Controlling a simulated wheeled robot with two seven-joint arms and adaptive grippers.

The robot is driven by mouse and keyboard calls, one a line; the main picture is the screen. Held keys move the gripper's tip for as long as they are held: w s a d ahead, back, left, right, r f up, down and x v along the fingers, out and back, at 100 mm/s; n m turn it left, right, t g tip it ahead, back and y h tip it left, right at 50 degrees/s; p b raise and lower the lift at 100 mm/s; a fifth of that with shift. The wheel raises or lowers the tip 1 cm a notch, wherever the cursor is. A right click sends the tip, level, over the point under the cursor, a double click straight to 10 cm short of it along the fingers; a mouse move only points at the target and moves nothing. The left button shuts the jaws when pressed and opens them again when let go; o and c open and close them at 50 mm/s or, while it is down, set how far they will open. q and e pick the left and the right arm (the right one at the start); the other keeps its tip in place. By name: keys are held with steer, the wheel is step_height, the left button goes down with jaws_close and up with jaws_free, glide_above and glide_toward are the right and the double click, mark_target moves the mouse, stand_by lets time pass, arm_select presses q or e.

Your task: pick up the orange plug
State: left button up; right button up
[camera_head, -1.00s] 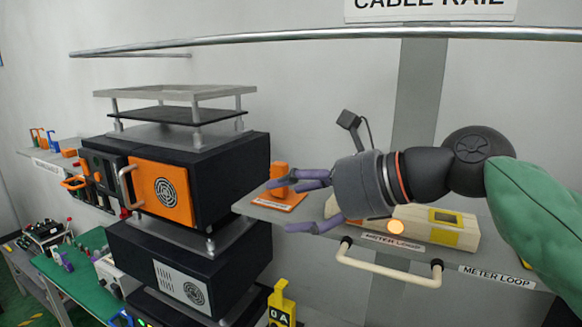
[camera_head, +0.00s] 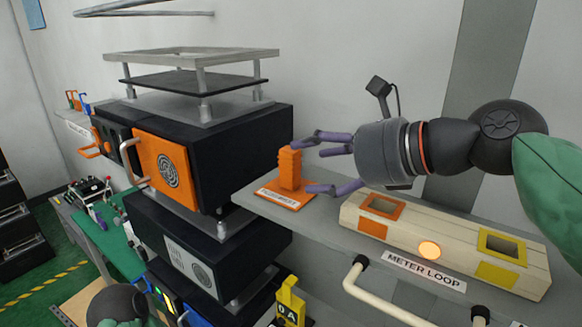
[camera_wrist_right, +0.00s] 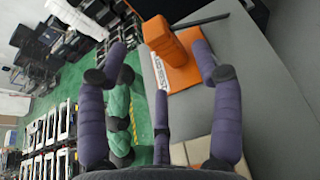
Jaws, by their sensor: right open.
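The orange plug (camera_head: 290,169) stands upright on an orange base plate (camera_head: 293,200) with a white label, at the left end of the grey shelf. My right gripper (camera_head: 312,164) is open just to the right of the plug, its purple fingers pointing left towards it. In the right wrist view the plug (camera_wrist_right: 168,44) shows between the upper fingers, nearer the right one. The open gripper (camera_wrist_right: 160,62) holds nothing there. I cannot tell whether a finger touches the plug. My left gripper is not in view.
A cream METER LOOP box (camera_head: 440,240) with an orange-framed and a yellow-framed opening lies on the shelf to the right. A black cabinet with an orange door (camera_head: 165,172) stands left of the plug. A yellow tagged block (camera_head: 290,303) is below. A cream handle (camera_head: 375,298) runs along the shelf front.

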mark_target(295, 162)
steer(key=shift+w+a, duration=0.1)
steer(key=shift+a, duration=0.2)
steer(key=x, duration=0.4)
steer(key=shift+w+a+p, duration=0.25)
steer(key=shift+w+p, duration=0.1)
steer(key=shift+w, duration=0.05)
steer(key=shift+s+r, duration=0.1)
steer(key=shift+c, duration=0.3)
steer(key=c, duration=1.2)
